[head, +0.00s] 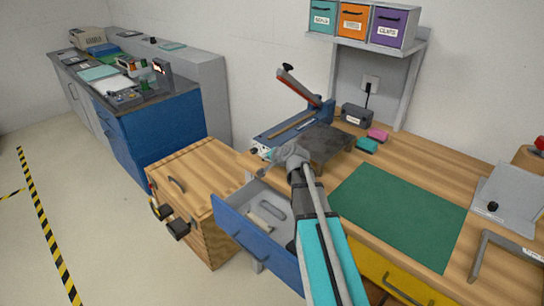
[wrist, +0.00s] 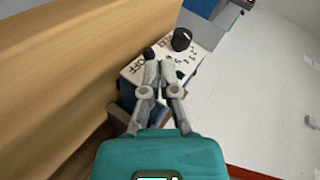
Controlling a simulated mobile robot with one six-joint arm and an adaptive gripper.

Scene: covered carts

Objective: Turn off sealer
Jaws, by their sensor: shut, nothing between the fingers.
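The sealer (head: 290,124) is a blue bench unit at the back left of the wooden bench, its lever arm raised with a red and black handle. Its white front panel (wrist: 189,60) shows in the wrist view, with a black knob (wrist: 181,39), small dial marks and lettering that includes OFF. My gripper (head: 266,168) is in front of the sealer's panel end, above the bench's left edge. In the wrist view my gripper (wrist: 159,62) is shut and empty, its fingertips over the panel beside the lettering. The fingers hide part of the panel, and I cannot tell the switch's position or any contact.
A blue drawer (head: 262,236) stands open below my arm. A dark platform (head: 327,143) is beside the sealer. A wooden cabinet (head: 190,185) stands left; a shelf (head: 372,42) with bins hangs behind.

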